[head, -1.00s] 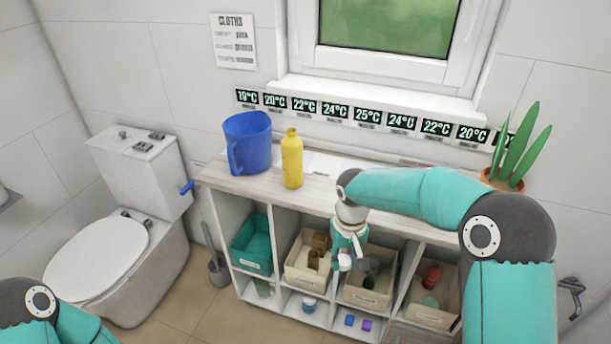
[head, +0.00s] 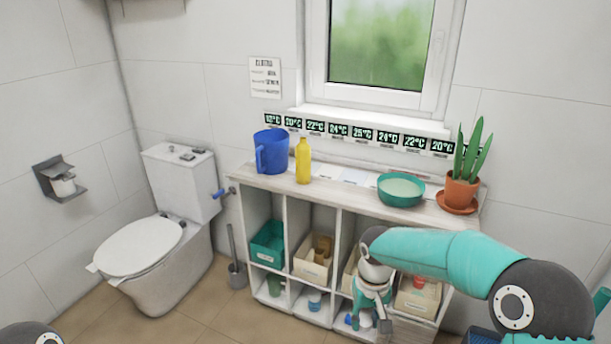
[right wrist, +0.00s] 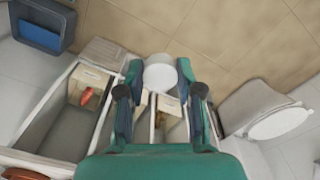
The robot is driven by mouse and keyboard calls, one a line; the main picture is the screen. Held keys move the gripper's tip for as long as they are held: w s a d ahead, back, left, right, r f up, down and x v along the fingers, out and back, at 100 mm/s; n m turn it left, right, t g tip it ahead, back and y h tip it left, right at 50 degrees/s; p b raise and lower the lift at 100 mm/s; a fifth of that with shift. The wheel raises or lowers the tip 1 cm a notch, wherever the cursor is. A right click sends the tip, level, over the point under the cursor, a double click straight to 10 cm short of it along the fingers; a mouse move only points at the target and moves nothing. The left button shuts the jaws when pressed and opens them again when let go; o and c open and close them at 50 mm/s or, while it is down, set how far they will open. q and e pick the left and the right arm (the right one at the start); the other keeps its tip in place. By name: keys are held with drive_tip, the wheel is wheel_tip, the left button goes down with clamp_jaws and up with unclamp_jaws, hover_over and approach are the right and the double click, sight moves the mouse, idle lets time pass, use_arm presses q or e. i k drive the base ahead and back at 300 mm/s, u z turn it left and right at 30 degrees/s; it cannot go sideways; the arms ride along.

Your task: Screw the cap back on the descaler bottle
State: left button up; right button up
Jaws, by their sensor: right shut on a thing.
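A yellow bottle (head: 303,162), which seems to be the descaler bottle, stands upright on the shelf top beside a blue jug. Its top is too small to tell whether a cap is on. My right gripper (head: 374,316) is low in front of the shelf unit, well below and to the right of the bottle. In the right wrist view it is shut on a white round thing (right wrist: 160,76), which looks like a cap. My left gripper is out of view; only a bit of my left arm shows.
The blue jug (head: 271,152) stands left of the bottle. A green bowl (head: 400,200) and a potted plant (head: 461,190) are on the right of the shelf top (head: 340,190). Below are cubbies with boxes. A toilet (head: 155,250) stands at left, with open floor in front.

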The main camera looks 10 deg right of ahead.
sight(303, 157)
drive_tip(key=z, duration=0.6)
drive_tip(key=i, duration=1.2)
drive_tip(key=z, duration=0.3)
